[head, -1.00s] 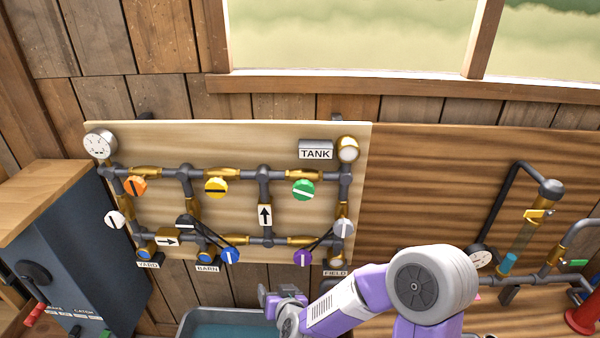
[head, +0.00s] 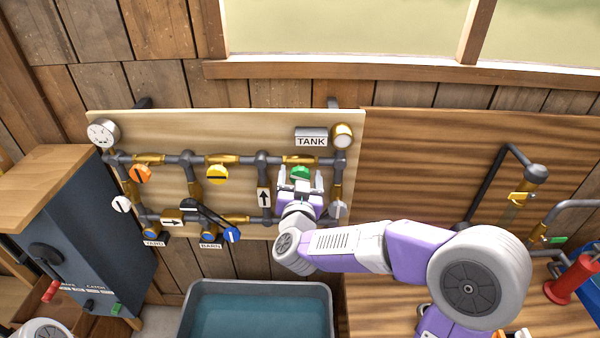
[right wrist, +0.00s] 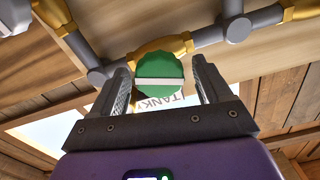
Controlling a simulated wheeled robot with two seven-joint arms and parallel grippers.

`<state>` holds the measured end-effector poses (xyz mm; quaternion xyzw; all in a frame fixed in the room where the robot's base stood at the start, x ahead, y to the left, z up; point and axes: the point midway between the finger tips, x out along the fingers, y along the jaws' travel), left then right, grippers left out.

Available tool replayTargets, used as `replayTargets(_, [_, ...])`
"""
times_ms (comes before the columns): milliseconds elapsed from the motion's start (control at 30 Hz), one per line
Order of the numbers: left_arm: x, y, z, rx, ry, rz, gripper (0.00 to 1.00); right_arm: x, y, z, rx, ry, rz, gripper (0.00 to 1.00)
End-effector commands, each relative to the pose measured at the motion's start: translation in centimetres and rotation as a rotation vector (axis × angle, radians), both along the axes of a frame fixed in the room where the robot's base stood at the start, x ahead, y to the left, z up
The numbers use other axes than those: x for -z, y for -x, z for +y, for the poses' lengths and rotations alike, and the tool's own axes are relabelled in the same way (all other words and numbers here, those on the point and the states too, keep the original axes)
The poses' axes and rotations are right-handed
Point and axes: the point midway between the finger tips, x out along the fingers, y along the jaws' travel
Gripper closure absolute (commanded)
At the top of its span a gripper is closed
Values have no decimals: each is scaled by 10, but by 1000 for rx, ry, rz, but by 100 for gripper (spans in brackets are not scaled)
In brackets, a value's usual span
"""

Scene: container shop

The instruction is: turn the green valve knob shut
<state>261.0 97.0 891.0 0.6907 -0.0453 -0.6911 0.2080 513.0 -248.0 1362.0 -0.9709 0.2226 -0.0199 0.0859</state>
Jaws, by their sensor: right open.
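The green valve knob (head: 300,173) is on the upper pipe run of the wall board, below the TANK label. In the right wrist view the green knob (right wrist: 159,75) is round with a white bar across its face. My right gripper (head: 301,182) is open just in front of the knob. In the right wrist view its two fingers (right wrist: 160,90) stand apart, one on each side of the knob's lower part, with a gap on both sides. No contact shows. The gripper hides the knob's lower part in the head view. My left gripper is not in view.
Orange (head: 140,174), yellow (head: 217,175), blue (head: 232,235) and white (head: 122,204) knobs sit on the same pipework. A grey knob (head: 338,209) is close right of my gripper. A water tub (head: 190,318) stands below. A dark cabinet (head: 85,235) is at left.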

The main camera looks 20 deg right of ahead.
Motion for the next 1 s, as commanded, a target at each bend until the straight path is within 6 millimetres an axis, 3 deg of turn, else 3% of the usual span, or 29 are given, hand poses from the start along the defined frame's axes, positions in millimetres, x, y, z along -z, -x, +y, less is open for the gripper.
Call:
replayTargets(367, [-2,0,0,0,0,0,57,1,-9,-4,0,0,1,22])
replayTargets(733, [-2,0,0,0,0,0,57,1,-9,-4,0,0,1,76])
replayTargets(1000, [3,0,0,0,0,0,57,2,-9,-4,-1,-23,-11,77])
